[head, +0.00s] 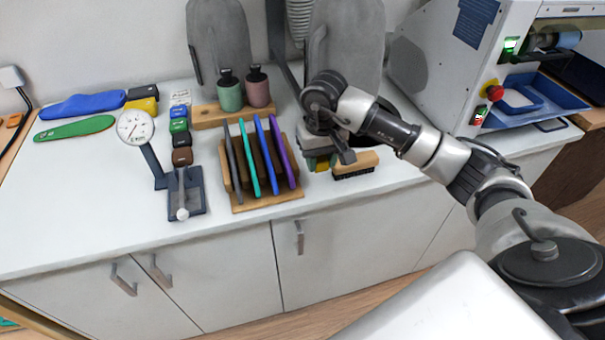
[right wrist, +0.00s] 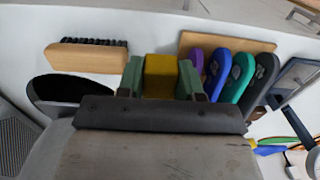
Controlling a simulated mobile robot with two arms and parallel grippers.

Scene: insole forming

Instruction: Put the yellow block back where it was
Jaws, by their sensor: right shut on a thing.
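My right gripper (head: 321,162) is low over the white counter, between the insole rack and a wooden brush. In the right wrist view its green fingers (right wrist: 160,80) are shut on a yellow block (right wrist: 160,68). In the head view the block is mostly hidden by the gripper, with only a bit of yellow showing. I cannot tell whether the block touches the counter. Another yellow block (head: 146,106) lies at the back left, beside a black block (head: 142,91). My left gripper is not in view.
The wooden rack (head: 240,208) holds several coloured insoles just left of my right gripper. The brush (head: 357,165) lies close on its right. A column of small coloured blocks (head: 179,125) and a dial gauge (head: 135,126) stand further left. The counter's front left is clear.

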